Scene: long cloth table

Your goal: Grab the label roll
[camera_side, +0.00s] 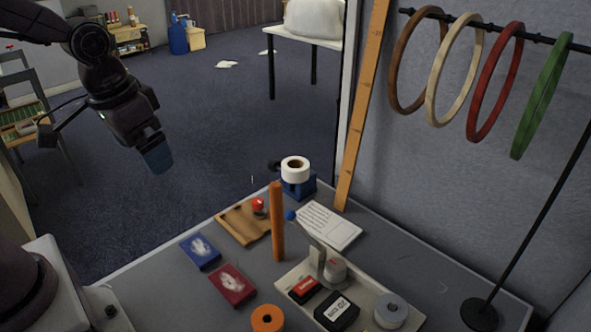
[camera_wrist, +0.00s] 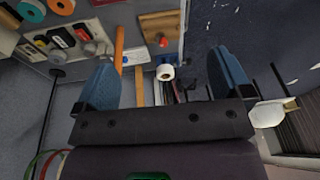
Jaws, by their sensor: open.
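The label roll (camera_side: 295,163), which I take to be the white roll with a brown core, sits on a blue stand (camera_side: 299,187) at the table's far end. In the wrist view the white roll (camera_wrist: 165,72) shows between my fingers but well beyond them. My gripper (camera_side: 156,159) is in the air at upper left in the side view, left of the table and far from the roll. In the wrist view my gripper (camera_wrist: 164,62) has its two blue fingers wide apart with nothing between them.
An upright orange rod (camera_side: 277,222) stands in front of the roll, near a wooden board (camera_side: 243,224) with a red knob. A white pad (camera_side: 330,226) lies right of it. A wooden ruler (camera_side: 362,110) leans at the wall. A tray (camera_side: 290,283) holds several items nearer the camera.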

